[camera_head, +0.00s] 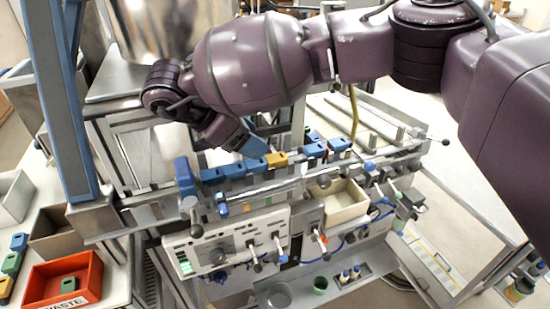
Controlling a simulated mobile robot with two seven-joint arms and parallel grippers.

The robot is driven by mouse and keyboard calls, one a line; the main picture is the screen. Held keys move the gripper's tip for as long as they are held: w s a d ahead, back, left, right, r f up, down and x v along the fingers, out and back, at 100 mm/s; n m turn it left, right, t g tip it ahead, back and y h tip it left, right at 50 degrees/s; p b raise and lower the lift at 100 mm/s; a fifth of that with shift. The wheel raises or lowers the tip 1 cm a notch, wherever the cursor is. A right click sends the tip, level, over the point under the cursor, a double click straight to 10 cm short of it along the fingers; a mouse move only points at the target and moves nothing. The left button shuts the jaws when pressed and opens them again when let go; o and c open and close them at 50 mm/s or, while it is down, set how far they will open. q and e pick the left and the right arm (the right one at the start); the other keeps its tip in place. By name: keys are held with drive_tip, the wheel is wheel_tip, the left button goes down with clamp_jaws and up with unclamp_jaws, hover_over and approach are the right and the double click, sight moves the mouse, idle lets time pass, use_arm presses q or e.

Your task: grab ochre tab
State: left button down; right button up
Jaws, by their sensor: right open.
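The ochre tab (276,159) sits in a row of blue tabs (235,169) along the rail of the machine in the middle of the view. My right arm comes in from the right, arches over the machine and bends back down. My right gripper (256,146) is just left of and behind the ochre tab, close above the row. It is open, and I see nothing held in it. Its fingertips are small and partly hidden, so I cannot tell whether they touch a tab. My left gripper is not in view.
A red bin (88,277) marked WASTE with a green tab inside stands at the lower left. A cream open tray (343,197) is in front of the rail. Levers with ball knobs (197,231) stick out along the machine's front. A blue-grey upright post (70,120) stands at the left.

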sight(281, 156)
drive_tip(key=shift+x, duration=1.55)
drive_tip(key=p+x, duration=0.1)
drive_tip(key=x, duration=0.3)
drive_tip(key=shift+d+f, duration=0.1)
drive_tip(key=shift+d, duration=0.15)
drive_tip(key=shift+a, duration=0.1)
drive_tip(key=shift+c, duration=1)
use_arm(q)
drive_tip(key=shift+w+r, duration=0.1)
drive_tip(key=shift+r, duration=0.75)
use_arm(e)
drive_tip(key=c, duration=0.8)
